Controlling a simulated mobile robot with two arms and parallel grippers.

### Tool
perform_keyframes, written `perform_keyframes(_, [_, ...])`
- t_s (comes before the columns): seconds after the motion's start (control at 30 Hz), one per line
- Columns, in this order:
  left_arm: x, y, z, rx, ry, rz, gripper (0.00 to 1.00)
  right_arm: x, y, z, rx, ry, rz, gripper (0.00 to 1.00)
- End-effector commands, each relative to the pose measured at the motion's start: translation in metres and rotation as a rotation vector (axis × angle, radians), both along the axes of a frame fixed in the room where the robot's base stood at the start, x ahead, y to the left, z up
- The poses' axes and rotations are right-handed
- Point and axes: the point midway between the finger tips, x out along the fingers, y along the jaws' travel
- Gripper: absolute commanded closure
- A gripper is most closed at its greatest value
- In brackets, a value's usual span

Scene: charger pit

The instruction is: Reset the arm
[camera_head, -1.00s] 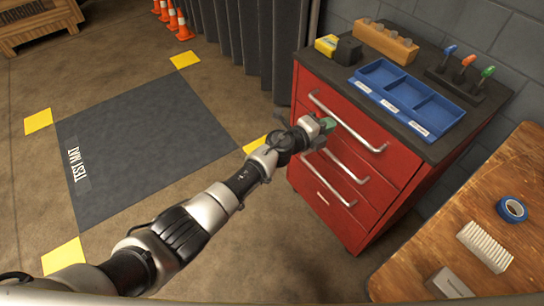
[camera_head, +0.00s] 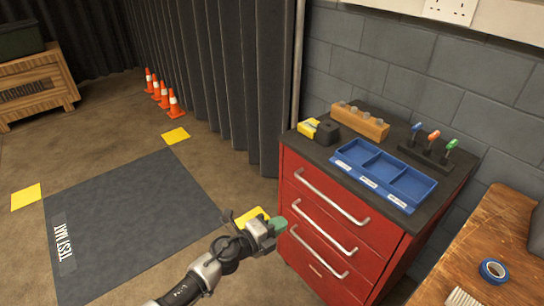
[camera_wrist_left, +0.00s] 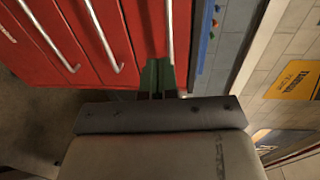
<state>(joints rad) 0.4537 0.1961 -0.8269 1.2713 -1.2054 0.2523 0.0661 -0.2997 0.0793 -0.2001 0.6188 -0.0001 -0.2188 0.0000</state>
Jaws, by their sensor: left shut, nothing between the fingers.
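My left arm comes in from the bottom of the head view. Its gripper (camera_head: 279,225) is shut and empty, with green at the fingertips, just left of the red drawer cabinet (camera_head: 318,249). In the left wrist view the gripper's green fingers (camera_wrist_left: 157,78) are together in front of the cabinet (camera_wrist_left: 88,40) and its silver handles. I cannot tell whether they touch the cabinet. The cabinet's drawers look shut. My right gripper is not in view.
The cabinet top holds a blue tray (camera_head: 384,174), a wooden block (camera_head: 360,121) and a screwdriver rack (camera_head: 429,157). A wooden bench (camera_head: 497,232) with blue tape (camera_head: 493,271) stands at the right. The test mat (camera_head: 133,225) lies clear at the left. Orange cones (camera_head: 174,103) stand by the curtain.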

Motion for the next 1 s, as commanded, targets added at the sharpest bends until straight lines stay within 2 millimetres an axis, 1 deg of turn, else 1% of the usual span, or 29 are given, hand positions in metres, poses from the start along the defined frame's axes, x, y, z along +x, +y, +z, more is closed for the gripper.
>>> perform_keyframes(0.07, [0.000,0.001,-0.001,-0.002,0.004,0.003,1.00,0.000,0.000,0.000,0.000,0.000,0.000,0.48])
perform_keyframes(0.13, [0.000,0.006,-0.008,-0.015,0.038,0.030,1.00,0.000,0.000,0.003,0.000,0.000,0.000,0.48])
perform_keyframes(0.17, [-0.001,0.011,-0.014,-0.030,0.068,0.052,1.00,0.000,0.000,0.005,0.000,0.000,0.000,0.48])
perform_keyframes(0.23, [-0.003,0.028,-0.035,-0.074,0.170,0.136,1.00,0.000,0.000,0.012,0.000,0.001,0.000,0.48])
perform_keyframes(0.27, [-0.005,0.038,-0.048,-0.098,0.226,0.181,1.00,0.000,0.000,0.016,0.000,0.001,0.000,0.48])
perform_keyframes(0.3, [-0.010,0.053,-0.068,-0.132,0.309,0.254,1.00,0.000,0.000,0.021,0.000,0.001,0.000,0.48])
perform_keyframes(0.37, [-0.023,0.078,-0.101,-0.184,0.443,0.374,1.00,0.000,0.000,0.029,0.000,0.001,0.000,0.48])
perform_keyframes(0.4, [-0.035,0.096,-0.124,-0.215,0.531,0.457,1.00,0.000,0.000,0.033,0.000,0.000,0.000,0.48])
perform_keyframes(0.47, [-0.057,0.121,-0.157,-0.256,0.657,0.577,1.00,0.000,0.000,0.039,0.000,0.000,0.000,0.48])
perform_keyframes(0.5, [-0.074,0.136,-0.178,-0.280,0.735,0.655,1.00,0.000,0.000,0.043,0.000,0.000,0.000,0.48])
perform_keyframes(0.57, [-0.102,0.157,-0.207,-0.311,0.845,0.768,1.00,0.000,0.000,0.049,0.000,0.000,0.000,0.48])
perform_keyframes(0.6, [-0.124,0.171,-0.225,-0.327,0.915,0.842,1.00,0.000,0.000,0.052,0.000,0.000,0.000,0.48])
perform_keyframes(0.67, [-0.159,0.190,-0.250,-0.349,1.017,0.951,1.00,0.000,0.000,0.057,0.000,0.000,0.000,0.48])
perform_keyframes(0.7, [-0.183,0.202,-0.264,-0.362,1.082,1.024,1.00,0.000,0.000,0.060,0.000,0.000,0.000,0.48])
perform_keyframes(0.77, [-0.222,0.218,-0.284,-0.378,1.176,1.130,1.00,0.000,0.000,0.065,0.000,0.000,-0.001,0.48])
perform_keyframes(0.8, [-0.249,0.227,-0.295,-0.390,1.238,1.200,1.00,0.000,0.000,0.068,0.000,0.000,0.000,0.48])
perform_keyframes(0.83, [-0.270,0.234,-0.303,-0.395,1.283,1.254,1.00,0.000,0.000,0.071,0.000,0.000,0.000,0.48])
perform_keyframes(0.87, [-0.291,0.240,-0.310,-0.402,1.324,1.305,1.00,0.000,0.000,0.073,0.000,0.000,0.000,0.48])
perform_keyframes(0.9, [-0.318,0.248,-0.317,-0.407,1.377,1.372,1.00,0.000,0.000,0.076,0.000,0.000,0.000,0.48])
perform_keyframes(0.97, [-0.358,0.258,-0.326,-0.416,1.451,1.467,1.00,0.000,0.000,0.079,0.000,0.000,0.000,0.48])
perform_keyframes(1.0, [-0.383,0.263,-0.330,-0.420,1.494,1.526,1.00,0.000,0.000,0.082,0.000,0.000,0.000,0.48])
